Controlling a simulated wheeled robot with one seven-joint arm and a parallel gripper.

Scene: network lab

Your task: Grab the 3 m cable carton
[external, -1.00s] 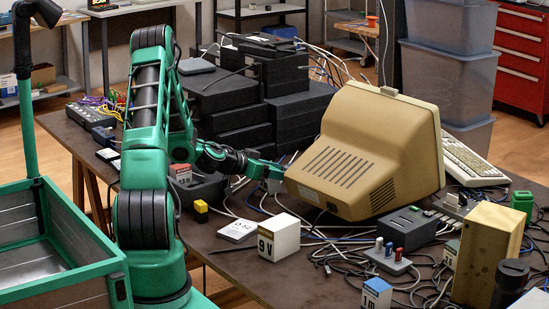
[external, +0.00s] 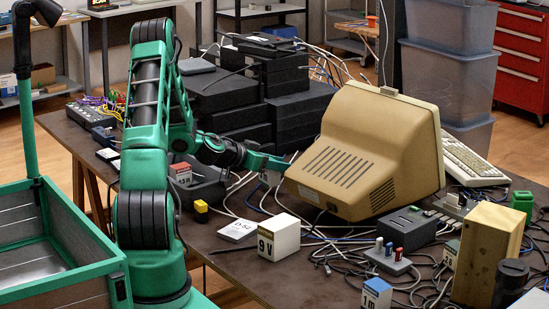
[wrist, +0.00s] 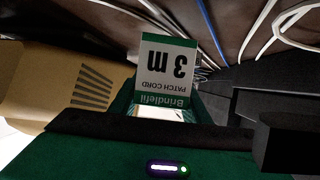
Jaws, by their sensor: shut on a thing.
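The 3 m cable carton (wrist: 167,70) is a white box with green bands, printed "3 m", "PATCH CORD" and "Brindlefil"; its print is upside down in the wrist view. My gripper (wrist: 166,108) is shut on it, with the green fingers at its sides. In the external view my gripper (external: 274,166) is just left of the beige monitor, with a small pale part of the carton (external: 271,179) under it. Most of the carton is hidden there.
The beige CRT monitor (external: 362,150) stands close to the right of my gripper. Black equipment boxes (external: 225,128) are stacked behind. A 9 V box (external: 279,238), a white card (external: 238,230) and loose cables lie in front. A green-rimmed bin (external: 60,245) is at left.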

